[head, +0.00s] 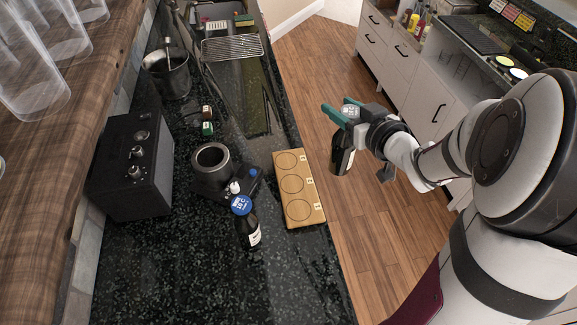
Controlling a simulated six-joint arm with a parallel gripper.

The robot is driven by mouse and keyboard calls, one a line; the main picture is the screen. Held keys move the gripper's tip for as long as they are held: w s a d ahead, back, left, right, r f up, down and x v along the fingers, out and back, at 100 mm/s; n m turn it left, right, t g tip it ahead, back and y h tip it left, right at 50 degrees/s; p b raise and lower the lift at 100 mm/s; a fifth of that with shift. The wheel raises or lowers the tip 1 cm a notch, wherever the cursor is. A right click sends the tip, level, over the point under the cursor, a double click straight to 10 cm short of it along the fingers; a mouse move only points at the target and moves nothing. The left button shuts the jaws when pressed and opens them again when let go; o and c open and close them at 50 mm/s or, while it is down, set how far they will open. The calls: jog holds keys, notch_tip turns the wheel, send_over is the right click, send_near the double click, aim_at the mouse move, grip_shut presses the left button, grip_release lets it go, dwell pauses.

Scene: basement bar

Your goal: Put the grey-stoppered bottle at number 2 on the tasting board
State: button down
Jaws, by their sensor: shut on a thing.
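My gripper (341,108), with teal fingers, is shut on a dark bottle (343,159) with a grey labelled top. The bottle hangs below the fingers, roughly upright, over the floor side of the counter edge in the picture. The wooden tasting board (303,218) lies on the counter to the left of the bottle and gripper. It has three marked circles in a row, with small number tags along its right side. The tags are too small to read surely. All three circles look empty. The bottle is apart from the board.
A blue-topped dark bottle (248,228) stands left of the board's near end. A dark metal pot (211,172) is behind it. Green-topped (207,128) and brown-topped (206,111) items stand farther back. A black amplifier-like box (133,165) and a bucket (168,78) are at left.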

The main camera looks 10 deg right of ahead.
jog(key=shift+s+f, duration=0.15)
jog(key=shift+s, duration=0.1)
jog(key=w+a+f, duration=0.6)
jog(key=a+f, duration=0.4)
jog(key=f, duration=0.1)
jog(key=shift+f, duration=0.1)
jog(key=shift+c, duration=1.5)
grip_release()
jog(key=v, duration=0.5)
jog(key=shift+s+d, duration=0.1)
jog(key=shift+s, duration=0.1)
